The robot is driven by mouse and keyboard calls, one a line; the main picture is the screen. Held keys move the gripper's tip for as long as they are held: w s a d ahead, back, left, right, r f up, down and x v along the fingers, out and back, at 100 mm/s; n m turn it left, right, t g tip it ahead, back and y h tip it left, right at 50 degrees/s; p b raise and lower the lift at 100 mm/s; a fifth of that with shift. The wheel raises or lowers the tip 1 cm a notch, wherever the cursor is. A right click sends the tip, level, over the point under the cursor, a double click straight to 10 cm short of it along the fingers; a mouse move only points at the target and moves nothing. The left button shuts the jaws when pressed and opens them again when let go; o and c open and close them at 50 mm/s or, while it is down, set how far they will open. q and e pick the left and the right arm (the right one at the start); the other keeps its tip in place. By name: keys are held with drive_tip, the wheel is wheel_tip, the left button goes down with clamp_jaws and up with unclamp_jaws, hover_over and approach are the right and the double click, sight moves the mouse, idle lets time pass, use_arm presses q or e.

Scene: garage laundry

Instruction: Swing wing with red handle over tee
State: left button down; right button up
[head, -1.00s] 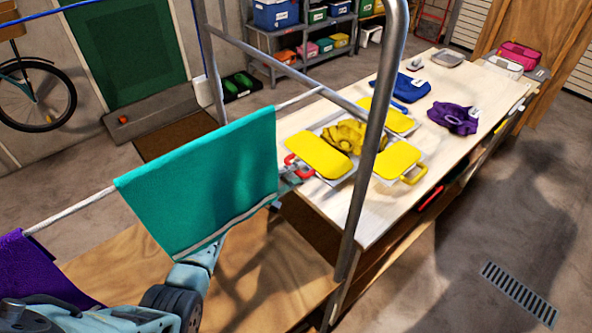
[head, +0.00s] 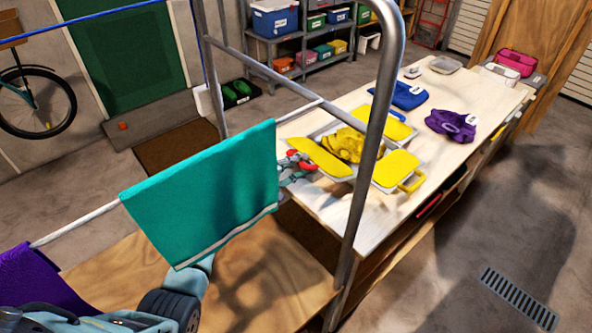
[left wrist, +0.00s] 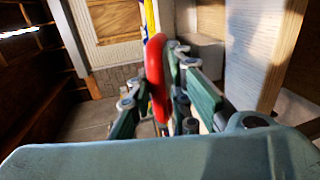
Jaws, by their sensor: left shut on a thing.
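The folding board (head: 338,168) lies on the table with several yellow panels. A crumpled yellow tee (head: 350,143) lies on its middle. The wing with the red handle (head: 320,156), on the board's left side, is tilted up and its outer edge is raised. My left gripper (head: 300,163) is shut on the red handle, partly hidden behind the hanging teal cloth. In the left wrist view the red handle (left wrist: 156,75) stands between my fingers, with a thin yellow edge above it. The front wing (head: 396,168) with a yellow handle lies flat. My right gripper is out of view.
A metal rack (head: 372,130) stands in front, with a teal cloth (head: 205,190) and a purple cloth (head: 45,285) hanging on its rod.

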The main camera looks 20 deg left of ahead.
use_arm(q)
drive_tip(key=shift+w+d+r, duration=0.1)
drive_tip(key=shift+w+r, duration=0.15)
drive_tip(key=shift+r, duration=0.35)
drive_tip(key=shift+w+d+r, duration=0.15)
drive_tip(key=shift+w+r, duration=0.1)
drive_tip(key=shift+r, duration=0.35)
drive_tip(key=shift+w+d+r, duration=0.1)
drive_tip(key=shift+w+r, duration=0.15)
drive_tip(key=shift+r, duration=0.35)
